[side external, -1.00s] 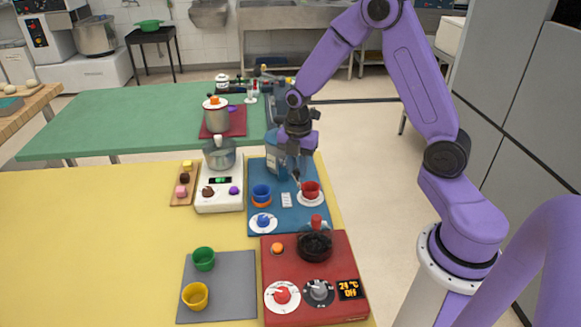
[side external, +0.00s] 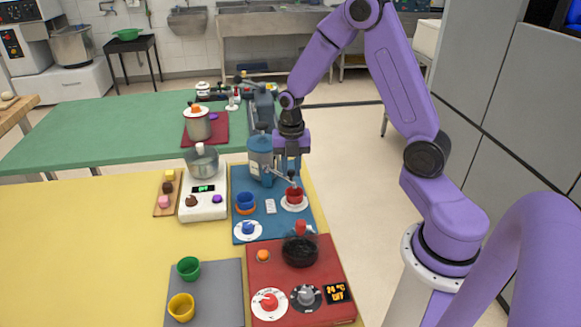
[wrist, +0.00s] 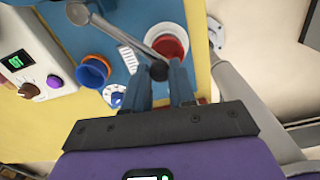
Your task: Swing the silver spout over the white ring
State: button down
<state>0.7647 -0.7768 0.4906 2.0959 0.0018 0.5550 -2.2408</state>
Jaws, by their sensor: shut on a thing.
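The silver spout (wrist: 118,41) runs from the blue dispenser (side external: 261,158) toward a red cup (wrist: 169,46) and ends in a dark tip. The white ring (wrist: 150,35) lies around the foot of the red cup on the blue mat (side external: 268,224); the ring also shows in the side view (side external: 294,207). My gripper (wrist: 158,75) points down with one finger on each side of the dark tip, shut on the spout. In the wrist view the spout crosses the ring's left edge and its tip overlaps the lower left rim. Its exact height above the cup is unclear.
A blue cup (side external: 245,200) on an orange ring and a blue knob (side external: 248,228) stand left on the mat. A white scale (side external: 203,207) with a pot is further left. A red hotplate panel (side external: 298,265) is in front. The yellow table's left part is clear.

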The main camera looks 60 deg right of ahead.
jog(key=c, duration=0.9)
grip_release()
jog(key=shift+c, duration=0.2)
jog(key=shift+r, duration=0.1)
notch_tip(320, 180, up, 17)
jog(key=shift+r, duration=0.15)
jog(key=shift+s, duration=0.1)
jog(key=s+a+f+m, duration=0.3)
jog(key=s+a+m, duration=0.6)
jog(key=s+a, duration=0.65)
jog(key=s+d+f+m, duration=0.1)
jog(key=s+m, duration=0.3)
jog(key=s, duration=0.6)
jog(key=shift+d+f, duration=0.15)
jog(key=shift+f, duration=0.65)
